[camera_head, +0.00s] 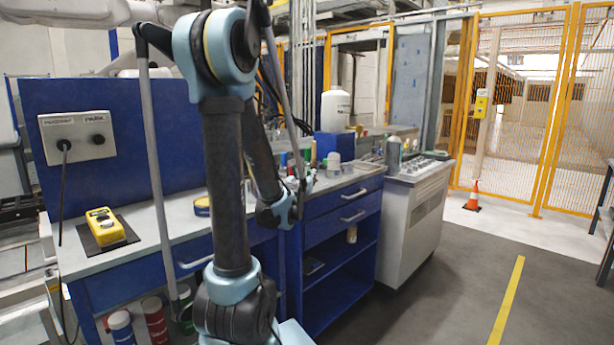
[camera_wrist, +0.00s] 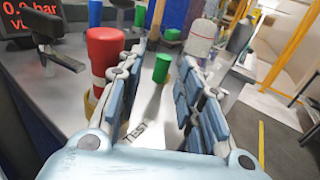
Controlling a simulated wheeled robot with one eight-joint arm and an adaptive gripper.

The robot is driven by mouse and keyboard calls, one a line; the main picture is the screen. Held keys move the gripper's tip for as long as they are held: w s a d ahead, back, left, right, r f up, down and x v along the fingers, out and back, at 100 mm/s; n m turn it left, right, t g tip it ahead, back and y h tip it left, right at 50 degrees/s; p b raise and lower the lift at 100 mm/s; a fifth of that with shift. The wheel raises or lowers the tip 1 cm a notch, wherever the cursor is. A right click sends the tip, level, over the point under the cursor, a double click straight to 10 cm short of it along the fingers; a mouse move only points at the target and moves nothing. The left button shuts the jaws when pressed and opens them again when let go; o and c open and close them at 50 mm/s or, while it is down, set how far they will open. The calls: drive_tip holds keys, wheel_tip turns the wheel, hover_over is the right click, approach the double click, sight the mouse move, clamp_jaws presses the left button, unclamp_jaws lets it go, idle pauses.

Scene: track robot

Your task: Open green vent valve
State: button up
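In the wrist view, a small green cylindrical knob (camera_wrist: 161,68), which looks like the green vent valve, stands on the grey bench top. It lies ahead of my gripper (camera_wrist: 164,58), in line with the gap between the fingers. The gripper is open and nothing is held between its fingers. A dark shadow or strip runs from the knob toward me, and a "TEST" label lies on the surface nearer. I cannot make out the knob there.
A larger red knob (camera_wrist: 104,55) stands just left of my left finger, close to it. A display (camera_wrist: 45,18) reads in bar at upper left. A yellow device (camera_head: 104,226) lies on the left bench.

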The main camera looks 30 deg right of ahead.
drive_tip(key=shift+r+v, duration=0.1)
drive_tip(key=shift+v, duration=1.6)
drive_tip(key=shift+r+v, duration=0.15)
drive_tip(key=shift+v, duration=1.55)
